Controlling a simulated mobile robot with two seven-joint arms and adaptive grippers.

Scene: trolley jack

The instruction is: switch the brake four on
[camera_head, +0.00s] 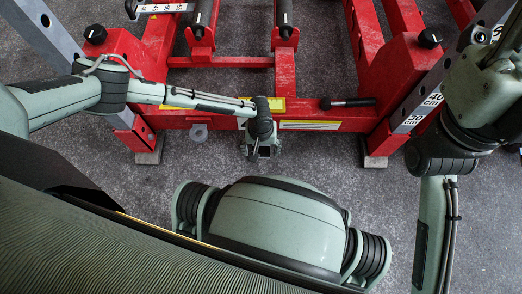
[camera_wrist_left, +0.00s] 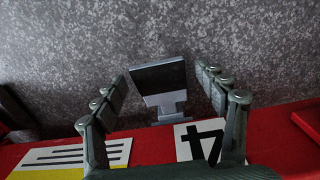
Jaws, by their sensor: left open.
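Brake four (camera_wrist_left: 160,82) is a grey pedal with a black pad, jutting from the red beam beside a white label marked 4 (camera_wrist_left: 200,142) in the left wrist view. My left gripper (camera_wrist_left: 163,88) is open, with one finger on each side of the pedal in that picture and a visible gap on both sides. In the head view my left gripper (camera_head: 262,150) is in front of the red beam and hides the pedal there. I cannot tell whether the pedal is up or down. My right gripper is not in view.
The red jack frame (camera_head: 210,122) spans the back. A small grey pedal (camera_head: 198,132) is on its beam to the left. A black-handled lever (camera_head: 348,102) lies along the beam to the right. Grey speckled floor (camera_head: 330,170) in front is clear.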

